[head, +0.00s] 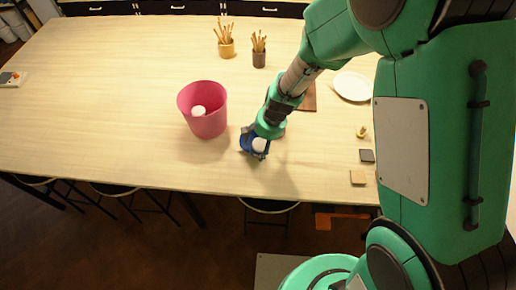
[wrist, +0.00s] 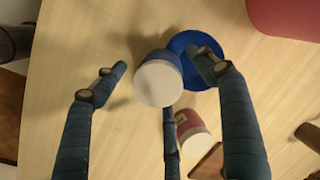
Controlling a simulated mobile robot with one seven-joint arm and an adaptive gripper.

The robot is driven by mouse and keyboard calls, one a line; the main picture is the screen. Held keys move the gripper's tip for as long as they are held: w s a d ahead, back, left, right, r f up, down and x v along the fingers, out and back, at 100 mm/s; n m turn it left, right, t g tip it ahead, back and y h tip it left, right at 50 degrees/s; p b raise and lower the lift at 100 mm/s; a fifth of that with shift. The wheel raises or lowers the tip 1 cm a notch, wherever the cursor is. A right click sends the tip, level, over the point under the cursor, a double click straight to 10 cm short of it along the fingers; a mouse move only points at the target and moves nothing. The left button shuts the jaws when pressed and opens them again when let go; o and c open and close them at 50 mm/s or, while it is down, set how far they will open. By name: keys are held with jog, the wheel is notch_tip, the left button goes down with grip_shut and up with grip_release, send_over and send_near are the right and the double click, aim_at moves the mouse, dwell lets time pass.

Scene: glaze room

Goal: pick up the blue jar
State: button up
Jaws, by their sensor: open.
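The blue jar (wrist: 161,76) with a white lid stands between the spread fingers of my gripper (wrist: 158,64) in the wrist view. A gap shows between the jar and the left finger; I cannot tell whether the right or middle finger touches it. In the head view the jar's white lid (head: 259,144) shows at my gripper (head: 254,138), near the table's front edge. The fingers hide part of the jar there. A flat blue disc (wrist: 185,42) lies beside or under the jar, partly behind the right finger. My gripper is open.
A pink bin (head: 208,122) holding a white-topped thing stands left of my gripper. A red jar (wrist: 188,120) with a white lid is close to the fingers. The table's left is mostly clear.

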jog(key=c, duration=1.6)
jog(key=shift+o, duration=0.2)
jog(key=shift+r, duration=0.15)
jog(key=shift+r, duration=0.55)
notch_tip(320, 180, up, 2)
jog(key=shift+w+r+p, duration=0.1)
jog(key=shift+p, duration=0.25)
jog(key=s+d, duration=0.3)
jog(key=s, duration=0.4)
jog(key=s+d+r, duration=0.1)
jog(key=s+d, duration=0.2)
jog(key=s, duration=0.4)
jog(key=shift+s+d+r, duration=0.2)
jog(key=shift+s+d, duration=0.1)
jog(key=shift+s, duration=0.05)
